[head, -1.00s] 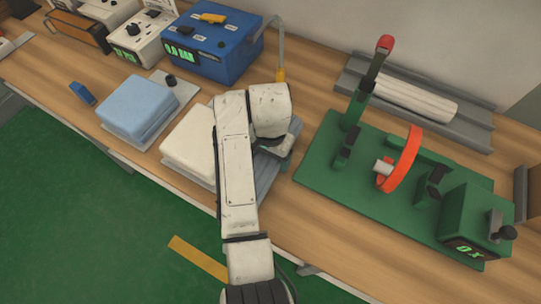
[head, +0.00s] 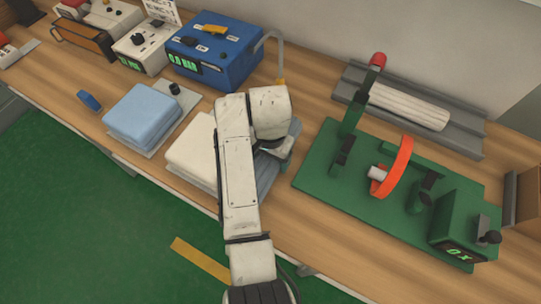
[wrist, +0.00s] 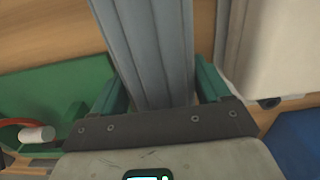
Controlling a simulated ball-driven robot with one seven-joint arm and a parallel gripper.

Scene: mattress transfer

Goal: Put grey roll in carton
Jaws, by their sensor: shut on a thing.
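The grey roll (wrist: 155,45) runs lengthwise between the two green fingers of my gripper (wrist: 158,88) in the wrist view. My gripper is shut on it. In the head view the roll (head: 268,177) is blue-grey and mostly hidden behind my white arm, between the white folded pad (head: 190,150) and the green board. My fingers are largely hidden there. A brown box-like thing (head: 527,198) at the right edge of the head view may be the carton; it is cut off, and I cannot see inside it.
The green board (head: 315,190) carries an upright post with a red knob, an orange ring (head: 393,168) and a display box. Behind it, a white roll (head: 408,106) lies in a grey trough. A light blue pad (head: 143,117) and a blue machine (head: 214,52) stand left.

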